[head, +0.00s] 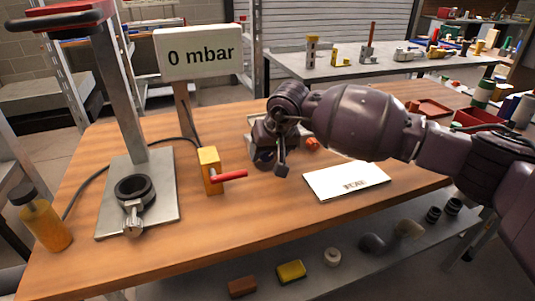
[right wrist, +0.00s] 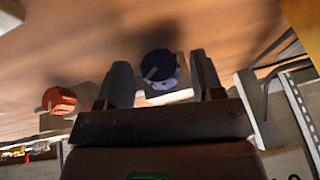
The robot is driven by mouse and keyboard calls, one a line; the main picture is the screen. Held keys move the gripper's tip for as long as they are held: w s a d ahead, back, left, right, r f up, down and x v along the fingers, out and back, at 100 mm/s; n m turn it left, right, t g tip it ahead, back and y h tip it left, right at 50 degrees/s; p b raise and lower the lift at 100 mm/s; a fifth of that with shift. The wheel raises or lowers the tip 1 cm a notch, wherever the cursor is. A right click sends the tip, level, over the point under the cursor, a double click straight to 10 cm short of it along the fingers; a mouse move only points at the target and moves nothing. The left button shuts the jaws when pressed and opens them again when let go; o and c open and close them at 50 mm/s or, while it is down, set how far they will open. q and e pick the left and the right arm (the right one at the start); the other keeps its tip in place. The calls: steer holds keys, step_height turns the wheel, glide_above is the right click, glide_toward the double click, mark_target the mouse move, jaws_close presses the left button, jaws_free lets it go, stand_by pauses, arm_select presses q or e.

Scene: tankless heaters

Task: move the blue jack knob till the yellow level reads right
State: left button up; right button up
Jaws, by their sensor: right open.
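The blue jack knob (right wrist: 158,65) is a dark blue round cap with a pale mark, seen in the right wrist view. My right gripper (right wrist: 160,80) is open, with one finger on each side of the knob in that picture. I cannot tell whether the fingers touch it. In the head view my right gripper (head: 275,160) points down at the middle of the table, and its arm hides much of the device there. An orange-red knob (right wrist: 58,100) shows left of the fingers; it also shows in the head view (head: 312,143). I cannot make out a yellow level. My left gripper is not in view.
A yellow block with a red handle (head: 210,170) stands left of my gripper, before a sign reading 0 mbar (head: 199,53). A white card (head: 347,180) lies to the right. A metal stand (head: 110,212) and an amber bottle (head: 45,225) are at left. The front middle is clear.

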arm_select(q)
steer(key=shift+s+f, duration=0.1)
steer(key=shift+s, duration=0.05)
arm_select(e)
steer(key=shift+w+a+f, duration=0.1)
steer(key=shift+f, duration=0.05)
steer(key=shift+c, duration=0.2)
steer(key=c, duration=0.9)
steer(key=shift+o, duration=0.2)
steer(key=shift+f+y+b, duration=0.2)
steer(key=shift+y+b, duration=0.1)
steer(key=shift+y, duration=0.2)
steer(key=shift+r, duration=0.15)
steer(key=o, duration=0.9)
